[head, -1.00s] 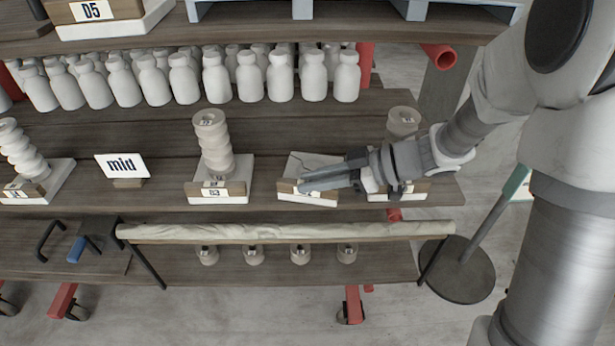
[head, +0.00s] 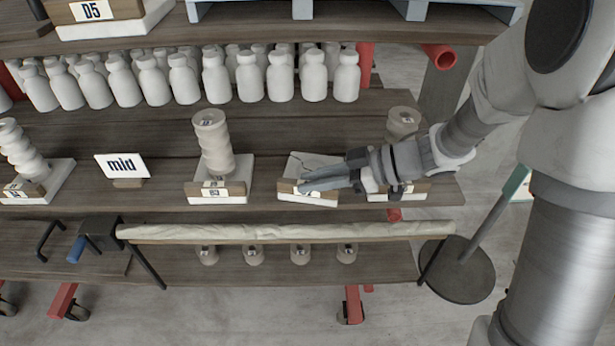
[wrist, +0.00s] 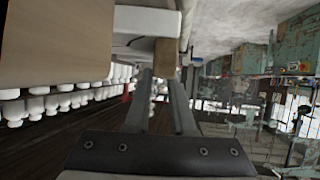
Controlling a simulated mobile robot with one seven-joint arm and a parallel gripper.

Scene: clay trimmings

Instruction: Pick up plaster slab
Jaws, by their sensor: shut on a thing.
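The plaster slab (head: 309,165) is a white block with a crack line across its top and a wooden strip with a label on its front. It lies on the middle shelf in the head view. My gripper (head: 303,185) reaches in from the right at its front edge. In the wrist view my gripper (wrist: 163,76) has its fingertips shut on the slab's wooden strip (wrist: 165,57), with white slab (wrist: 148,20) beyond it. The slab looks to be still on the shelf. My fingers hide part of its front.
A similar slab with a ribbed clay column (head: 214,140) stands to the left, and another (head: 415,186) sits close on the right, partly behind my wrist. White bottles (head: 280,77) line the back. A cloth-covered rail (head: 280,231) runs below the shelf's front.

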